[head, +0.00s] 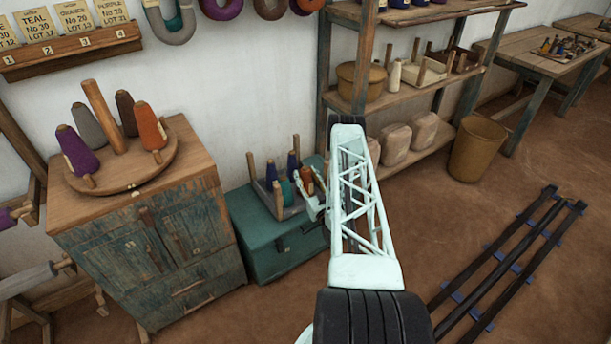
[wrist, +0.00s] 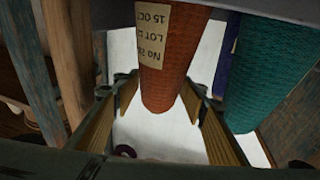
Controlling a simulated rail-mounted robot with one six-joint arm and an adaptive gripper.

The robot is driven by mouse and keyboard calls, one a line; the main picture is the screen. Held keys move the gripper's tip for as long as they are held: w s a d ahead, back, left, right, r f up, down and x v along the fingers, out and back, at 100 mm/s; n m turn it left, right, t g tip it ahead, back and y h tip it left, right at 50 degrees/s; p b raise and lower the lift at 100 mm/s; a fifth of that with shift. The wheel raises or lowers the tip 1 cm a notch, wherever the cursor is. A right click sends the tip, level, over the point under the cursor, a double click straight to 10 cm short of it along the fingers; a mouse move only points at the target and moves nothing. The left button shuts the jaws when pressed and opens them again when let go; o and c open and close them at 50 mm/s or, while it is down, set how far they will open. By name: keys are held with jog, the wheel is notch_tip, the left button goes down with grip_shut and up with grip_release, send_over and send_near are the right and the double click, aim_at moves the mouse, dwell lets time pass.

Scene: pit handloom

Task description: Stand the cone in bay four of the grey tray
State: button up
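An orange cone (head: 306,180) with a paper lot label is upright at the right side of the grey tray (head: 293,212). In the wrist view the orange cone (wrist: 165,60) fills the middle, label upside down, narrow end lowest in the picture. My gripper (head: 316,206) is beside the tray's right side. Its pads (wrist: 161,98) lie along both sides of the cone's narrow end and appear to touch it. A teal cone (head: 286,190) stands left of it, and blue cones (head: 271,174) stand farther back. The cone's base is hidden, so I cannot tell whether it rests on the tray floor. Bay numbers are not readable.
The tray has upright wooden posts (head: 250,166) at its corners and sits on a teal chest (head: 262,238). A wooden cabinet (head: 150,240) at left bears a round board (head: 120,172) with more cones.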

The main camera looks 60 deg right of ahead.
jog(key=shift+r, duration=0.1)
jog(key=p+v, duration=0.5)
jog(key=v, duration=0.6)
jog(key=shift+s+a, duration=0.2)
jog(key=shift+s, duration=0.15)
jog(key=shift+a, duration=0.1)
dwell(1.1)
